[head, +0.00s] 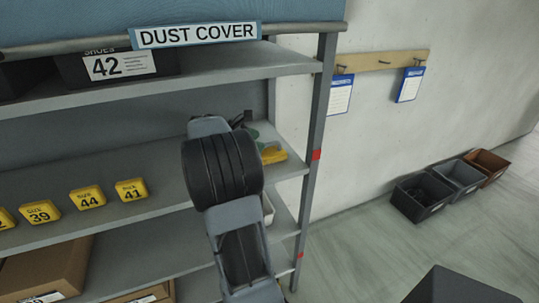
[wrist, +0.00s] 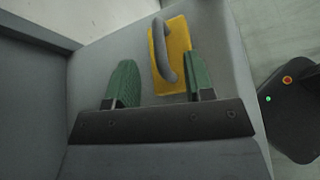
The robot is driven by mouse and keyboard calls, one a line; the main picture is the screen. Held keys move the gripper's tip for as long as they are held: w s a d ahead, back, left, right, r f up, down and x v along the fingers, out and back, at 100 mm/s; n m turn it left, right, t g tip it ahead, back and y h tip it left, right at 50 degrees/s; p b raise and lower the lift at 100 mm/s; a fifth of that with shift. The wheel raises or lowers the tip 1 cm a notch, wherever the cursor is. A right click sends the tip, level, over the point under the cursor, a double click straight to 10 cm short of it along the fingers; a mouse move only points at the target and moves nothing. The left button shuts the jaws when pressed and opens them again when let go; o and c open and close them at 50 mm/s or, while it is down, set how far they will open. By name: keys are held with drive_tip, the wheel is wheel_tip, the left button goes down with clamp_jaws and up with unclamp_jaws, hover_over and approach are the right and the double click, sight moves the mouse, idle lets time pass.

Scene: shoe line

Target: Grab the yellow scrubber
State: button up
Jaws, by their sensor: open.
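The yellow scrubber (wrist: 177,58) is a flat yellow block with a grey curved handle. In the wrist view it lies on the grey shelf (wrist: 92,77), just beyond my gripper (wrist: 160,80). My gripper is open, with two green fingers and nothing between the near parts of them. The scrubber lies ahead of the fingers, closer to the right one; I cannot tell if that finger touches it. In the head view the scrubber (head: 273,155) shows partly at the right end of the middle shelf, and my arm hides the rest.
Yellow size blocks (head: 88,197) stand along the shelf to the left. The shelf above (head: 230,68) and a post (head: 317,130) bound the space. Cardboard boxes (head: 45,268) sit below. Bins (head: 425,196) stand on the open floor at right.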

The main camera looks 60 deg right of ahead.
sight(268, 144)
drive_tip(key=shift+p+x, duration=0.3)
drive_tip(key=shift+x, duration=2.35)
drive_tip(key=shift+w+f, duration=0.1)
drive_tip(key=shift+a, duration=0.1)
clamp_jaws()
